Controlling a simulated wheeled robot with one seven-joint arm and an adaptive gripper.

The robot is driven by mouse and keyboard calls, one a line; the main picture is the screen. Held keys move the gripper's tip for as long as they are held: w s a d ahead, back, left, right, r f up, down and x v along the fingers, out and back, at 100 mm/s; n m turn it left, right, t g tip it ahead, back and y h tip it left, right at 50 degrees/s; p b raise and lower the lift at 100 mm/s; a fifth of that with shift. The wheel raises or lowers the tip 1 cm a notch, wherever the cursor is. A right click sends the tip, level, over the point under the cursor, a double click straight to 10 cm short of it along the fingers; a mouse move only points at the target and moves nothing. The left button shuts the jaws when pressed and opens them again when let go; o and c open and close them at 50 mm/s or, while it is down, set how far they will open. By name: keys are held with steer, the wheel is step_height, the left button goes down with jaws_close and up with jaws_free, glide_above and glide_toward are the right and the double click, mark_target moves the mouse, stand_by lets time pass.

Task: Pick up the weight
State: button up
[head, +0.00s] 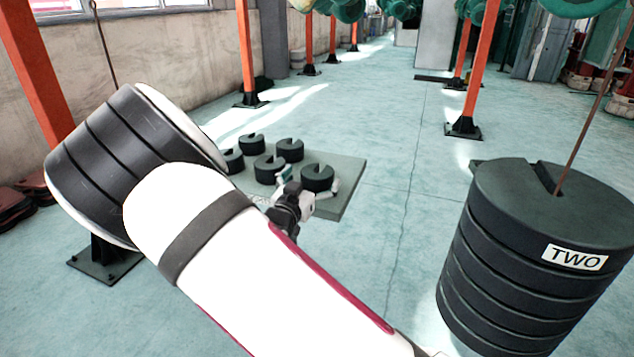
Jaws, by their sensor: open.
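Several black slotted disc weights stand on a grey-green slab (349,184) on the floor in the middle of the head view. The nearest right weight (318,176) is at my gripper (310,184). My gripper is open, with one finger at the left of this weight and the other at its right. I cannot tell whether the fingers touch it. The other weights are a front middle one (268,169), a back right one (290,150), a back one (251,145) and a left one (233,161), partly hidden by my arm.
A large black stack of weights (530,250) labelled TWO hangs on a rod at the right. Orange posts (472,75) with dark bases stand around. A thin rod (104,45) hangs behind my arm at the left. The floor between slab and stack is clear.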

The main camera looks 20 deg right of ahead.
mark_target(316, 174)
steer(key=b+x, duration=0.1)
steer(key=x, duration=0.2)
steer(key=shift+w+d, duration=0.2)
steer(key=shift+w, duration=0.05)
steer(key=c, duration=1.9)
steer(key=shift+r, duration=0.2)
steer(key=shift+c, duration=0.7)
steer(key=shift+r, duration=0.1)
steer(key=shift+r+p, duration=0.35)
steer(key=shift+r, duration=0.25)
step_height(316, 174, up, 2)
steer(key=shift+r+p, duration=0.25)
steer(key=shift+p, duration=0.3)
steer(key=a+p+v, duration=0.1)
steer(key=p+v, duration=0.2)
steer(key=v, duration=1.3)
steer(key=shift+w+r+p, duration=0.3)
steer(key=shift+w+r, duration=0.1)
steer(key=shift+r, duration=0.1)
